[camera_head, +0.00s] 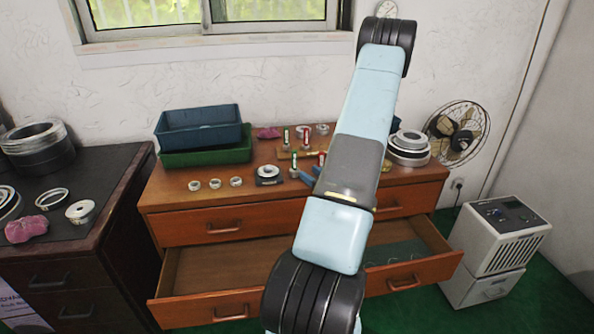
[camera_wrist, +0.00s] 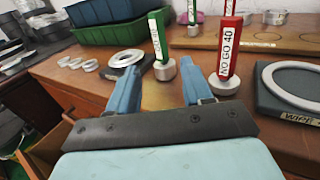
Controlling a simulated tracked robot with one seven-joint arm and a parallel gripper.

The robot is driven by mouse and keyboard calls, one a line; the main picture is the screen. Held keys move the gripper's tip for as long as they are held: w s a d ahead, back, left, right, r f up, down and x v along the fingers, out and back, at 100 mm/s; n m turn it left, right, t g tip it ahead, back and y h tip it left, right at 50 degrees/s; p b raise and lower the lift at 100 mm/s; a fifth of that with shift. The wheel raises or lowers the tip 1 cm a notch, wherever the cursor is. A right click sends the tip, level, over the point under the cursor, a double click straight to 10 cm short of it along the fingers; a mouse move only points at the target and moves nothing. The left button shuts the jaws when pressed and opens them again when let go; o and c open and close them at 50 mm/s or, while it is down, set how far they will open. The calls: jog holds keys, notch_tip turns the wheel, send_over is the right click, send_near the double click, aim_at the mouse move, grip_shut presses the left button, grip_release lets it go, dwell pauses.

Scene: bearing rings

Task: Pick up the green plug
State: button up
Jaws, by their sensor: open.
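A green plug (camera_wrist: 158,38) with a white label and a grey metal end (camera_wrist: 165,70) stands upright on the wooden cabinet top, between and just beyond my fingertips in the wrist view. It also shows in the head view (camera_head: 294,161), left of my arm. A second green plug (camera_wrist: 192,12) stands farther back on a wooden board; the head view shows it too (camera_head: 286,137). My gripper (camera_wrist: 160,66) is open and empty, its blue fingers pointing toward the nearer green plug. Whether they touch it cannot be told. In the head view my arm hides most of the gripper.
A red plug marked NO GO 40 (camera_wrist: 228,52) stands close to my right finger. A dark block with a ring (camera_wrist: 295,85) lies at right. Several small rings (camera_head: 215,184), a green bin (camera_head: 205,157) and a blue bin (camera_head: 197,130) are at left. The drawer (camera_head: 220,268) below is pulled open.

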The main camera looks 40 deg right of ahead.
aim_at(296, 163)
jog(key=w, duration=1)
jog(key=shift+d+r, duration=0.1)
jog(key=shift+d, duration=0.25)
grip_shut()
